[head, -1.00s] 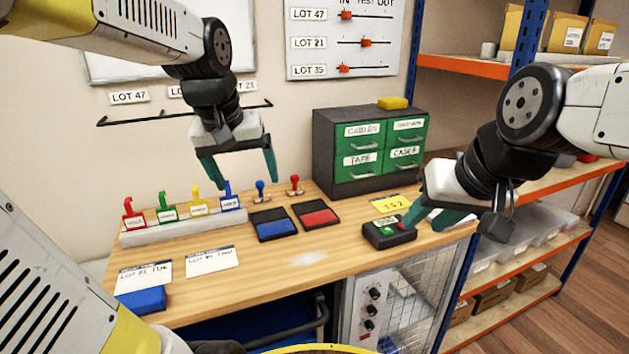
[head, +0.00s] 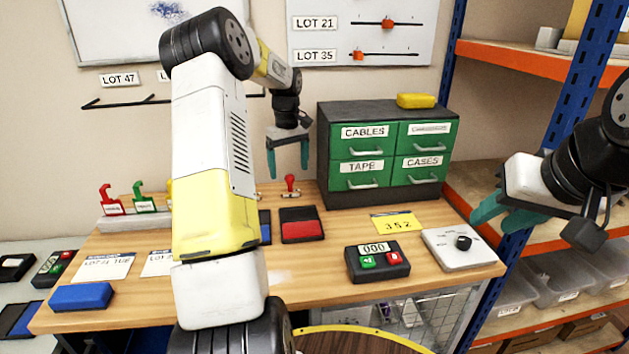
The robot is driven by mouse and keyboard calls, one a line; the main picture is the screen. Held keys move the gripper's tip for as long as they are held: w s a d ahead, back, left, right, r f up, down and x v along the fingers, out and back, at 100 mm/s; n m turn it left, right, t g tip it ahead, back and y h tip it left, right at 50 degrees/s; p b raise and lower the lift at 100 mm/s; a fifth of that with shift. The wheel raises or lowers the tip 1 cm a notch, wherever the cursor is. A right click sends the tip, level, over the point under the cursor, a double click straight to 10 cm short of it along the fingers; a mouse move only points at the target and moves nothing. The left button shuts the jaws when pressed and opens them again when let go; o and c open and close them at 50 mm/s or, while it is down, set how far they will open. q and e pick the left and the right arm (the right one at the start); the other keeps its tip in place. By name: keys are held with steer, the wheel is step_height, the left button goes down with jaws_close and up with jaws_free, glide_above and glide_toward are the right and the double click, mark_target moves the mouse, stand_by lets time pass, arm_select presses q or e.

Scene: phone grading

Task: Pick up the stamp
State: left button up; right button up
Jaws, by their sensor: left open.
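The red stamp (head: 290,186) stands upright on the wooden table, behind the red ink pad (head: 300,225). My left gripper (head: 288,172) is open and points down, with its fingertips just above the red stamp's knob in the picture; the exact depth gap is hard to tell. The blue stamp is hidden behind my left arm, and the blue ink pad (head: 265,227) shows only as a sliver. My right gripper (head: 492,222) is empty at the right, past the table's right edge, with its fingers apart.
A green drawer cabinet (head: 325,150) stands right of the red stamp, with a yellow block (head: 416,100) on top. A counter device (head: 377,262) and a white dial box (head: 462,248) sit at front right. Colored clips (head: 143,197) stand in a rack at left.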

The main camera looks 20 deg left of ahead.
mark_target(290, 185)
arm_select(q)
step_height(290, 185, down, 7)
steer(key=shift+r, duration=0.1)
steer(key=c, duration=1.4)
steer(key=shift+r, duration=0.1)
steer(key=shift+r, duration=0.65)
step_height(290, 185, up, 2)
steer(key=shift+r, duration=0.15)
steer(key=s, duration=1)
steer(key=s+d+r, duration=0.1)
steer(key=s, duration=0.5)
steer(key=shift+d, duration=0.1)
